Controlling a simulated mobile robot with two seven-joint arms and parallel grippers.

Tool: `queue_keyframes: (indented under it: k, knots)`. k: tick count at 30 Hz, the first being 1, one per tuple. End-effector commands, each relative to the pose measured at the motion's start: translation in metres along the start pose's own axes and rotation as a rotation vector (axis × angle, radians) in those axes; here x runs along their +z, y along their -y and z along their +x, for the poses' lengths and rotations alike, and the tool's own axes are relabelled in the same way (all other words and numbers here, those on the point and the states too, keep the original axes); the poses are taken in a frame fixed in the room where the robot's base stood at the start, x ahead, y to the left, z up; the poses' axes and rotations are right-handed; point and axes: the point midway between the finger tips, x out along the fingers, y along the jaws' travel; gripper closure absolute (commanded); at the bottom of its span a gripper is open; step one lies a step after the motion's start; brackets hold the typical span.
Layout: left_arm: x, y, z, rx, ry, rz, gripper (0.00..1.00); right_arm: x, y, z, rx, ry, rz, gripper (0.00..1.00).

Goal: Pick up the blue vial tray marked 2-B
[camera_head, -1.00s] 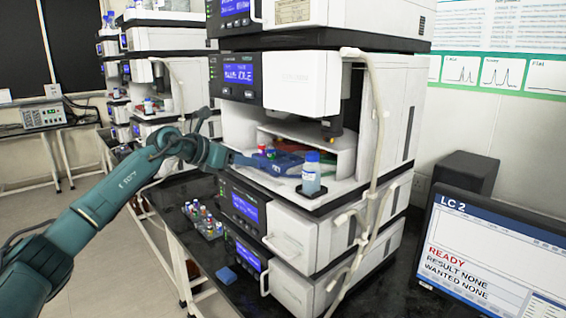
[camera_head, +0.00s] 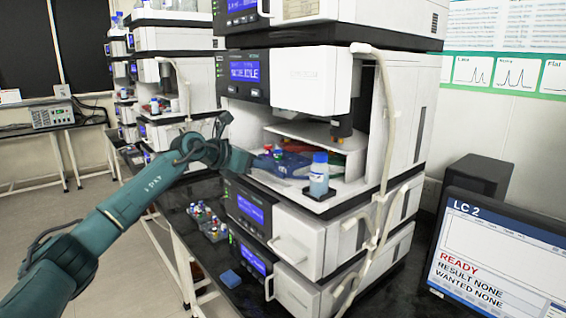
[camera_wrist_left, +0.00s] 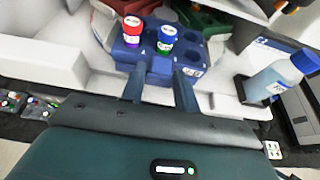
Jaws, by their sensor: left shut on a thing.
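The blue vial tray (camera_head: 290,166) is in the open bay of the near column stack. My left gripper (camera_wrist_left: 160,84) is shut on the tray's near side, a finger to each side of the grip. In the head view my left gripper (camera_head: 252,161) reaches in from the left. My right gripper is not in view.
A blue-capped bottle (camera_head: 319,176) stands right of the tray at the bay's front. A green tray (camera_wrist_left: 208,22) sits behind it. The stack's module (camera_head: 312,79) overhangs the bay.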

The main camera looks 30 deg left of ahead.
Motion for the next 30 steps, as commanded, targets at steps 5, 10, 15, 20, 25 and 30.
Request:
queue_keyframes:
  k: [5, 10, 15, 20, 25, 30]
  knots:
    - [0.001, 0.000, -0.001, 0.001, 0.003, 0.000, 0.93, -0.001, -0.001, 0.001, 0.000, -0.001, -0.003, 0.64]
    - [0.001, 0.000, -0.001, 0.001, 0.003, 0.000, 0.93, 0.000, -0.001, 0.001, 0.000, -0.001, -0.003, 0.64]
    - [0.008, 0.000, -0.003, 0.000, 0.004, 0.001, 0.93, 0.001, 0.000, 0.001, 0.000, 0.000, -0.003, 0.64]
    - [0.028, 0.000, -0.011, 0.001, 0.008, 0.001, 0.93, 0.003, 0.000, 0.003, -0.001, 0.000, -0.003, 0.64]
    - [0.055, 0.000, -0.023, 0.001, 0.008, 0.002, 0.93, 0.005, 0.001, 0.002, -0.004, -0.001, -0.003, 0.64]
    - [0.077, 0.000, -0.032, 0.000, 0.005, 0.001, 0.93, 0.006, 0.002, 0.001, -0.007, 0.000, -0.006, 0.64]
